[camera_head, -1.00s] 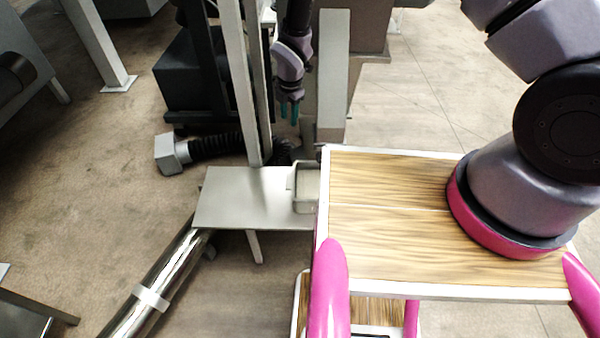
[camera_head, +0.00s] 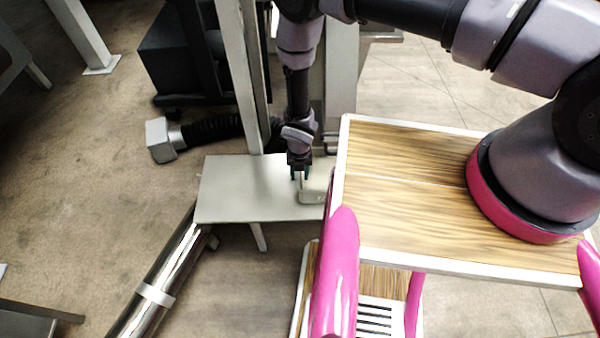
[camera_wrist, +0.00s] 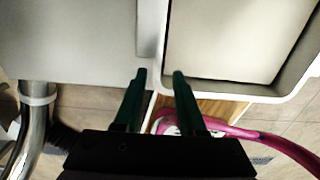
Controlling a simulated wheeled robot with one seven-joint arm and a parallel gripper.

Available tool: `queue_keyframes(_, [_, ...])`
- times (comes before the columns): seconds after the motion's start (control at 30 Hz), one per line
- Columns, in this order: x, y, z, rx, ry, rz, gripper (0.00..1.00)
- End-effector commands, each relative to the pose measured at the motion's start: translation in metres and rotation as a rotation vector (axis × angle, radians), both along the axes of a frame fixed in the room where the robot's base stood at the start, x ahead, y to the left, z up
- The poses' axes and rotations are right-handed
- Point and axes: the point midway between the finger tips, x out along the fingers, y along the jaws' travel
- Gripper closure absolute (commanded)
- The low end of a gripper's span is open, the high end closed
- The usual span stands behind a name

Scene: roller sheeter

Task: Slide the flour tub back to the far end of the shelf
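The flour tub (camera_head: 313,194) is a pale open box at the right end of the grey metal shelf (camera_head: 225,192), partly hidden by my wood-topped base. In the wrist view the tub (camera_wrist: 161,50) shows its left wall, with a pale flat fill to the right, and a grey strip beside that wall. The shelf (camera_wrist: 65,45) lies to the left. My gripper (camera_head: 299,177) points down at the tub's left side. In the wrist view my gripper (camera_wrist: 160,75) is open, its two green fingers apart on either side of the wall's near corner. Contact cannot be told.
An upright grey post (camera_head: 240,80) rises behind the shelf. A shiny pipe (camera_head: 165,275) slopes down from the shelf's front left. A black ribbed hose (camera_head: 212,127) lies behind. The shelf's left part is bare.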

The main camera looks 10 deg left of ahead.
Motion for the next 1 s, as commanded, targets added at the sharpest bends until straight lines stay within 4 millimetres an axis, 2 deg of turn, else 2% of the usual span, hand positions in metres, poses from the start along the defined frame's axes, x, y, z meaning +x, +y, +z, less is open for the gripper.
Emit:
queue_keyframes(0.23, [0.000,-0.001,-0.009,-0.001,0.001,-0.004,0.60])
queue_keyframes(0.7, [0.000,-0.001,-0.087,-0.001,0.000,-0.004,0.60])
queue_keyframes(0.83, [0.000,-0.001,-0.101,-0.001,0.000,-0.004,0.60])
queue_keyframes(1.0, [0.001,0.000,-0.107,-0.001,0.000,-0.004,0.60])
